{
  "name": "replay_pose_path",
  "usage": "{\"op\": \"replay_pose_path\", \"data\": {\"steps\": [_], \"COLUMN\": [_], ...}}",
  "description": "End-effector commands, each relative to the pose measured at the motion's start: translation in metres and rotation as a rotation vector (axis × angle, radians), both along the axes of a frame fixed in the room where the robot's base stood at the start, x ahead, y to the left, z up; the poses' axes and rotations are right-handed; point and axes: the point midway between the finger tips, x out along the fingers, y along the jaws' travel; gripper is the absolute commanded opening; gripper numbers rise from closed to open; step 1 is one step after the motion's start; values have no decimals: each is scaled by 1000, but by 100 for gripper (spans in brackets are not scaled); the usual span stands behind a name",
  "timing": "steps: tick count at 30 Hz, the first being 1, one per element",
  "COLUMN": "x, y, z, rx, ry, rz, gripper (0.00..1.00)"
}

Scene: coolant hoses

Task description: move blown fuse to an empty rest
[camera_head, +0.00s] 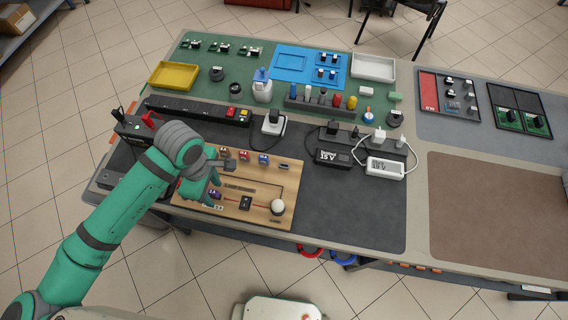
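A wooden circuit board (262,184) lies at the front left of the bench. A purple piece (214,194) sits at the board's left front, close to my gripper. I cannot tell which one is blown or which rests are empty. My gripper (219,172) is over the board's left part. Its fingers are small and partly hidden by my wrist, so its opening and any hold are unclear.
The board carries a black switch (246,202) and a round white lamp (277,206). Behind it stand a white plugged device (271,128) and a long black strip (190,109). Black and white adapters with cables (383,167) lie to the right. The dark mat (350,215) right of the board is clear.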

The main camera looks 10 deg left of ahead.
Motion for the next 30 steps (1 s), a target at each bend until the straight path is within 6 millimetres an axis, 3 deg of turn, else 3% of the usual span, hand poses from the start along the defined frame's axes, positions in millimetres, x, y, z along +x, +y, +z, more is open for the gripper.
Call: {"op": "replay_pose_path", "data": {"steps": [1, 5, 30], "x": [0, 0, 0], "y": [0, 0, 0], "z": [0, 0, 20], "rx": [0, 0, 0], "ry": [0, 0, -1], "rz": [0, 0, 0], "gripper": [29, 0, 0]}}
